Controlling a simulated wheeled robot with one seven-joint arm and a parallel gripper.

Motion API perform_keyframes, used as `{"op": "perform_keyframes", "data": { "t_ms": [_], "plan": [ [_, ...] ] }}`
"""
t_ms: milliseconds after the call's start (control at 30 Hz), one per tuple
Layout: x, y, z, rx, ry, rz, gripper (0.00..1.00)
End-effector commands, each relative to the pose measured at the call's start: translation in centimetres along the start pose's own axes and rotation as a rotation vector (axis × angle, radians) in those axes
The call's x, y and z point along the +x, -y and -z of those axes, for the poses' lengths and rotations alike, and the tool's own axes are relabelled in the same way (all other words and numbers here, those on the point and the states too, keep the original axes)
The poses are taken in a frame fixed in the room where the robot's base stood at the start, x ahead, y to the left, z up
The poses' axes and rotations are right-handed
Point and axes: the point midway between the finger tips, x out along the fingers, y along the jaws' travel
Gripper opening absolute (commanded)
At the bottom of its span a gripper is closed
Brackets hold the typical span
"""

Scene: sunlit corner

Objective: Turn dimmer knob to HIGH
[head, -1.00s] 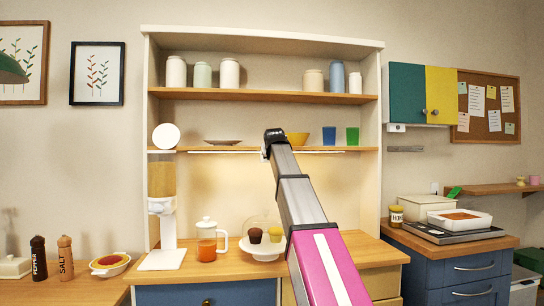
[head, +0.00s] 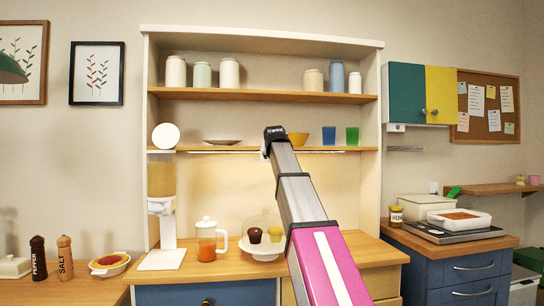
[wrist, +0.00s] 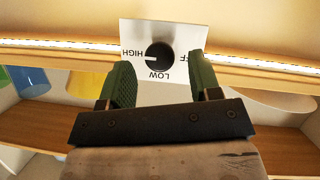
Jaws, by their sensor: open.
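The dimmer knob (wrist: 160,54) is a dark round knob on a white plate (wrist: 186,30), seen in the wrist view. The plate reads HIGH on the left, LOW at the bottom and a partly hidden OFF on the right. The knob's white mark points left, towards HIGH. My gripper (wrist: 161,60) is open, with one green finger on each side of the knob and a visible gap to it. In the head view my arm ends at the middle shelf's front edge, and the knob is hidden there.
A lit strip (wrist: 60,45) runs along the shelf edge beside the plate. On the middle shelf are a yellow bowl (head: 298,139), a blue cup (head: 329,135) and a green cup (head: 352,136). Below stand a covered cake stand (head: 262,246) and an orange-filled press (head: 207,241).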

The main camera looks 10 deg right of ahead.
Motion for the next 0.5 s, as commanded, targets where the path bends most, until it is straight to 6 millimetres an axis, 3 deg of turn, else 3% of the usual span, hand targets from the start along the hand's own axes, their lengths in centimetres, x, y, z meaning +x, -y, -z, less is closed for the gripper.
{"op": "perform_keyframes", "data": {
  "t_ms": [200, 500],
  "plan": [
    [-4.5, 0.0, -0.2, 0.0, -0.002, 0.0, 0.57],
    [-8.3, 0.0, -0.1, 0.0, -0.001, 0.0, 0.57]
  ]
}}
